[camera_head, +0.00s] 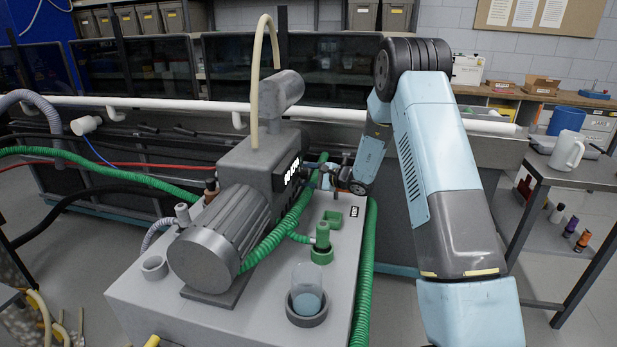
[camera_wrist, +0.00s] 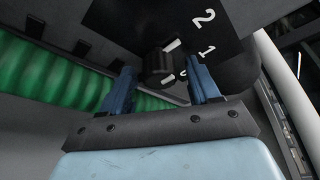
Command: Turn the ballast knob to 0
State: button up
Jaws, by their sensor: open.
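The ballast knob (camera_wrist: 158,66) is a dark round knob on a black dial plate (camera_wrist: 222,38) in the wrist view. White numerals 2 and 1 show to its right, and a lower mark, perhaps 0, is partly hidden by a finger. A white mark shows at the knob's upper right; its exact setting is unclear. My gripper (camera_wrist: 165,82) is open, its blue fingers on either side of the knob; contact cannot be told. In the head view my gripper (camera_head: 318,174) is beside the grey pump (camera_head: 232,225), and the knob cannot be made out.
A green ribbed hose (camera_wrist: 45,70) runs close by on the left in the wrist view. On the pump's bench (camera_head: 150,305) stand a glass jar (camera_head: 307,283), a green fitting (camera_head: 322,240) and a small green tray (camera_head: 332,219). A white pipe (camera_head: 340,113) crosses behind.

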jog(key=c, duration=1)
